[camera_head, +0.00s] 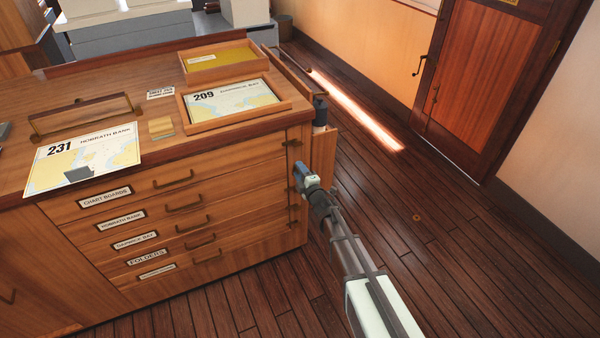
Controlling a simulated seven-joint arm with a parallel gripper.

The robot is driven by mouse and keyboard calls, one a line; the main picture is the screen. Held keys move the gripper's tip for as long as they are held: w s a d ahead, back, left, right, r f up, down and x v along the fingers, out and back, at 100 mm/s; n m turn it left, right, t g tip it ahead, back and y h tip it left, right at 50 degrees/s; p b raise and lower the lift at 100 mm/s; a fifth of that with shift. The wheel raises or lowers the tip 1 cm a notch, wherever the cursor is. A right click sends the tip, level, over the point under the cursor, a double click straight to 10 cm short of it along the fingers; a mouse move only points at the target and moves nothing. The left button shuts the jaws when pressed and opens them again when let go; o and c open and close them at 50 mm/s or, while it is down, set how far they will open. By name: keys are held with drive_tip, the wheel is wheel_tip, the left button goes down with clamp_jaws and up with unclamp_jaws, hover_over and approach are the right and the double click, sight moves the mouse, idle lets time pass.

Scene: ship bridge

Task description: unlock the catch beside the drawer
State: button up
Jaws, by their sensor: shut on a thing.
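The wooden chart chest has a stack of labelled drawers, with the top drawer (172,179) marked CHART BOARDS. All the drawers look shut. Small dark catches run down the right edge of the chest front, with one beside the top drawer (293,143) and others lower down (293,206). My gripper (299,172) is at this right edge, about level with the second drawer (185,202). It is shut on a catch there. The gripper hides most of that catch, so I cannot tell its position.
On the chest top lie chart 231 (100,155), a framed chart 209 (232,98), a shallow tray (217,44) and a dark-handled frame (85,118). A wooden holder (323,150) is fixed to the chest's right side. Open plank floor (440,220) lies to the right, before a door (485,80).

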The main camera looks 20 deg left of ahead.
drive_tip(key=shift+n, duration=0.9)
drive_tip(key=o, duration=1.1)
drive_tip(key=shift+c, duration=0.2)
drive_tip(key=v, duration=1.3)
drive_tip(key=shift+s+d, duration=0.25)
drive_tip(key=shift+s, duration=0.05)
